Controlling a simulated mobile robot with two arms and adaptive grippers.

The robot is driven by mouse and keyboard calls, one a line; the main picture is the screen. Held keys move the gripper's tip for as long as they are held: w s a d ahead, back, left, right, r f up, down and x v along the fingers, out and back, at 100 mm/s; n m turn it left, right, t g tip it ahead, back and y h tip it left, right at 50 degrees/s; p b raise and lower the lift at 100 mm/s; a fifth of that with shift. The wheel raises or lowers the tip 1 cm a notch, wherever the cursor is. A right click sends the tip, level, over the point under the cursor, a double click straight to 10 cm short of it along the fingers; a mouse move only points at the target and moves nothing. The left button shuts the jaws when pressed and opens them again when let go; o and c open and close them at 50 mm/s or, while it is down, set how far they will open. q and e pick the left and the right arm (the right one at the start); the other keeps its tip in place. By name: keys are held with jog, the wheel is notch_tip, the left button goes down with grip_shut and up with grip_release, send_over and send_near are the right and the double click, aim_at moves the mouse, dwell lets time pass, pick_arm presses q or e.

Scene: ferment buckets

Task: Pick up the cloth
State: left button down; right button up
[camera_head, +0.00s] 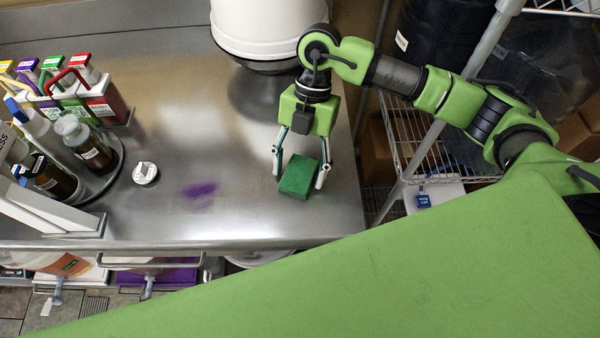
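The only cloth-like thing I see is a green, block-shaped pad (298,177) near the right end of the steel counter. My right gripper (299,176) reaches down over it with its fingers spread, one on each side of the pad. The fingertips are very close to its sides. I cannot tell whether they press on it, or whether the pad rests on the counter or is just above it. My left gripper is not in view.
A purple smear (200,190) marks the steel counter (225,220), with a small white-topped round item (145,173) left of it. Bottles and caddies crowd the left end. A white bucket (268,30) stands behind my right gripper. A wire rack (410,140) stands right of the counter.

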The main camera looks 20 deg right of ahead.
jog(key=c, duration=0.6)
jog(key=shift+w+d, duration=0.1)
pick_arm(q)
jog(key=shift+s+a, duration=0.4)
pick_arm(e)
jog(key=shift+f, duration=0.1)
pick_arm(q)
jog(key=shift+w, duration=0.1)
